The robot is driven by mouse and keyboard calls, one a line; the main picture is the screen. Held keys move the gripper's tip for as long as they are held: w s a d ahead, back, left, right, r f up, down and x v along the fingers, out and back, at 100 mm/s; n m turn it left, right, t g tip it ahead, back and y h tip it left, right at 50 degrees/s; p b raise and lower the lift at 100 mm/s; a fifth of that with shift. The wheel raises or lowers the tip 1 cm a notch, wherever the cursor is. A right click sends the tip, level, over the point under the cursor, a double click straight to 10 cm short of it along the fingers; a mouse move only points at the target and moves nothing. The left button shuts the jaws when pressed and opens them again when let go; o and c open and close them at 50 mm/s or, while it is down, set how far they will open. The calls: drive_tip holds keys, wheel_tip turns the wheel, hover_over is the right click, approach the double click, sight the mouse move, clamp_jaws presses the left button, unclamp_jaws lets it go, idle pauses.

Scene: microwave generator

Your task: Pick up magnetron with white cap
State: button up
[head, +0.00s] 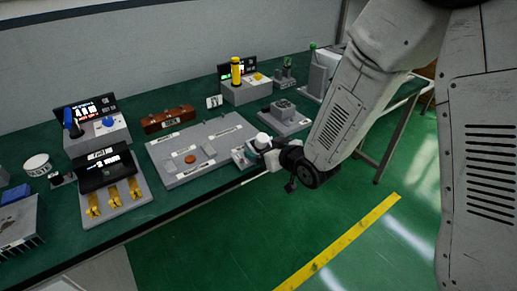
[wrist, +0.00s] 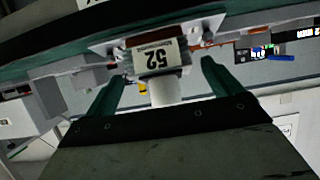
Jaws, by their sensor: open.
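The magnetron (wrist: 155,58) is a boxy metal part with a label reading "52" and a white cylindrical cap (wrist: 165,91). In the wrist view it appears upside down, with the cap between my two fingers. My gripper (wrist: 163,72) is open, with a visible gap between each finger and the cap. In the head view, the magnetron (head: 243,156) is at the table's front edge beside a grey board, and its white cap (head: 262,138) shows just above my gripper (head: 264,151). My wrist hides part of it there.
The green table (head: 215,200) holds a grey board (head: 186,168) with an orange disc, a panel with yellow levers (head: 113,196), a brown block (head: 167,119) and a console with a yellow cylinder (head: 236,71). A grey part on a plate (head: 284,118) stands behind my wrist.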

sight(263, 147)
drive_tip(key=x, duration=0.4)
drive_tip(key=shift+f, duration=0.1)
drive_tip(key=c, duration=1.8)
clamp_jaws()
